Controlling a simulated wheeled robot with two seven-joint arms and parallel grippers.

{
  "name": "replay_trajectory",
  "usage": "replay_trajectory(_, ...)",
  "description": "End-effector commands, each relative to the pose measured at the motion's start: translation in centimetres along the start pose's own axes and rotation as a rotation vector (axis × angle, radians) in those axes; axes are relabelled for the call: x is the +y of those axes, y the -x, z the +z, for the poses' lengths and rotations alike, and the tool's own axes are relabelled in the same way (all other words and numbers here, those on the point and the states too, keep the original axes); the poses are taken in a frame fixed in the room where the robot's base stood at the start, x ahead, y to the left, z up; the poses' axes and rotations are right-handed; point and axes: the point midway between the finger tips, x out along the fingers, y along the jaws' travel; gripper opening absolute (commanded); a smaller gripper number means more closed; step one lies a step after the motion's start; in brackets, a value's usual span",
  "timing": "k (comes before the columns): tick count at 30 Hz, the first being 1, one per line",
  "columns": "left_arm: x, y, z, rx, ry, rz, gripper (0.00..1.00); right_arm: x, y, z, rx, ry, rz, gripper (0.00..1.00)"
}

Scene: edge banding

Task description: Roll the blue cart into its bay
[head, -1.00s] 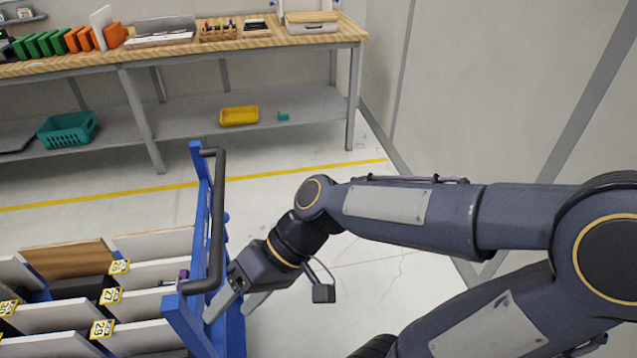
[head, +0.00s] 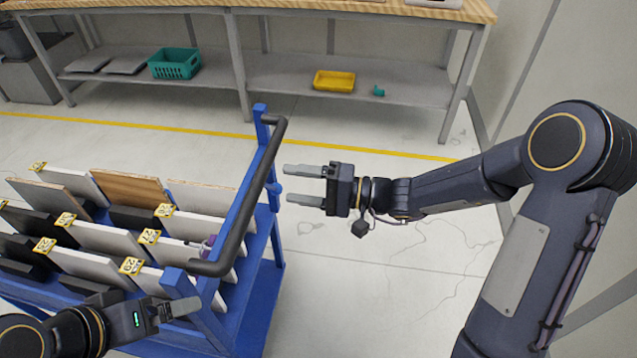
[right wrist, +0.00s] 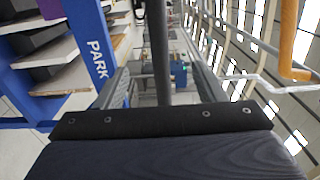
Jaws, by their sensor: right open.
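The blue cart (head: 262,300) stands at the lower left of the head view, loaded with upright boards. Its black push handle (head: 250,190) runs along its right end. My right gripper (head: 295,185) is open and empty, right of the handle with its fingers pointing at it. In the right wrist view the dark handle bar (right wrist: 158,50) shows between the two fingers, beside a blue post (right wrist: 92,50) marked "PARK". My left gripper (head: 175,308) is at the cart's near right corner; its jaw opening is unclear. I cannot make out the bay.
A workbench (head: 350,85) stands along the back wall, with a teal basket (head: 175,64) and a yellow tray (head: 334,81) on its lower shelf. A yellow floor line (head: 350,150) runs in front of it. The floor right of the cart is clear.

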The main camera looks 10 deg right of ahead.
Motion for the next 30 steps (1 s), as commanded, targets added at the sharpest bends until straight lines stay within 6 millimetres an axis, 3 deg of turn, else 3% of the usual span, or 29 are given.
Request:
replay_trajectory(6, 0.4, 0.8, -0.4, 0.000, 0.000, 0.000, 1.00, -0.2, -3.4, 0.1, -0.005, -0.001, 0.000, 0.64)
replay_trajectory(15, -0.7, -1.6, 0.8, 0.000, 0.000, 0.000, 1.00, 0.3, -7.3, 0.1, -0.003, 0.002, 0.000, 0.64)
replay_trajectory(21, -0.9, -1.9, 1.0, 0.000, 0.000, 0.000, 1.00, 0.1, -8.4, 0.1, -0.001, -0.001, 0.000, 0.64)
replay_trajectory(30, -0.9, -1.9, 1.0, 0.000, 0.000, 0.000, 1.00, 0.0, -8.6, 0.1, -0.001, -0.001, 0.001, 0.64)
